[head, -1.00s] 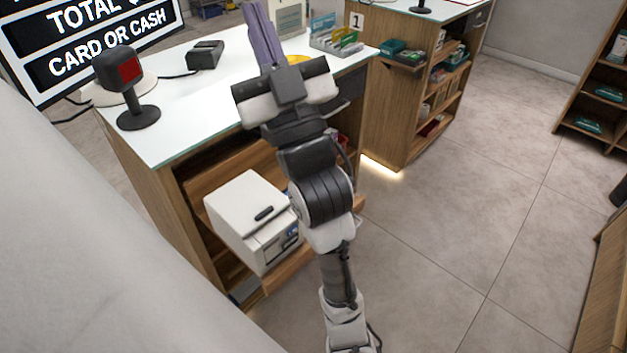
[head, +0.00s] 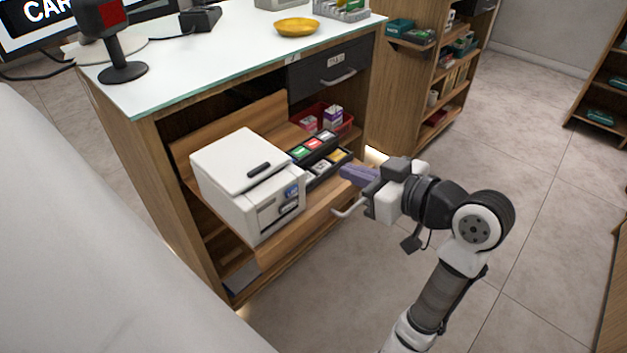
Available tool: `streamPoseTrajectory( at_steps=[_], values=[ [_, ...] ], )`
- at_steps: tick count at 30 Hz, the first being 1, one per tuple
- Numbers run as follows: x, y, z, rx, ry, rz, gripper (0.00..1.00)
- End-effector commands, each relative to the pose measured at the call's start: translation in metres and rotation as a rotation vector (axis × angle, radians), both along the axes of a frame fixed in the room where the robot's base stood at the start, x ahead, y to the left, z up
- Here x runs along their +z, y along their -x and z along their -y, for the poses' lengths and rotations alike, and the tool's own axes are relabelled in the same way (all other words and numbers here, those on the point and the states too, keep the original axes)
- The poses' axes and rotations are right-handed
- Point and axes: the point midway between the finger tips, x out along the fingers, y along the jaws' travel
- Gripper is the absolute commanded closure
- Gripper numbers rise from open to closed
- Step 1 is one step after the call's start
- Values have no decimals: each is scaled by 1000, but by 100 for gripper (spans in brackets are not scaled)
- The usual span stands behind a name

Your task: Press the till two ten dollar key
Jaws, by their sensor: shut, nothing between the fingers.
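My gripper (head: 350,174) has purple fingers, pressed together and empty. It points left, in front of the open shelf under the counter, to the right of a black tray (head: 340,170) with green, red, white and yellow blocks. A white boxy machine (head: 235,170) with a small blue-lit front panel stands on the wooden shelf, left of that tray. I cannot tell which of these, if any, is till two, and no ten dollar marking is readable. Whether the fingertips touch anything is unclear.
The white countertop (head: 200,75) holds a yellow bowl (head: 297,27) and a black scanner on a stand (head: 122,70). A dark drawer (head: 328,72) with a metal handle is below it. A pale handle (head: 348,211) sticks out near my gripper. Open floor (head: 540,190) lies right.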

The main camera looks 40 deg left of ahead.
Motion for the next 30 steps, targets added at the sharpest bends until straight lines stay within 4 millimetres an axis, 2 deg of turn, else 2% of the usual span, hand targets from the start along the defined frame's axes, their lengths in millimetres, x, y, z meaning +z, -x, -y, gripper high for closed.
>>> streamPoseTrajectory(
  at_steps=[10, 14, 17, 28, 30],
  values=[
    [-1, 0, 0, 3, 4, -1, 100],
    [-3, 0, -8, 3, 3, -3, 100],
    [-7, -1, -22, 6, 5, -4, 100],
    [-25, -6, -97, 8, 4, -3, 100],
    [-39, -7, -98, 2, 6, -6, 100]
  ],
)
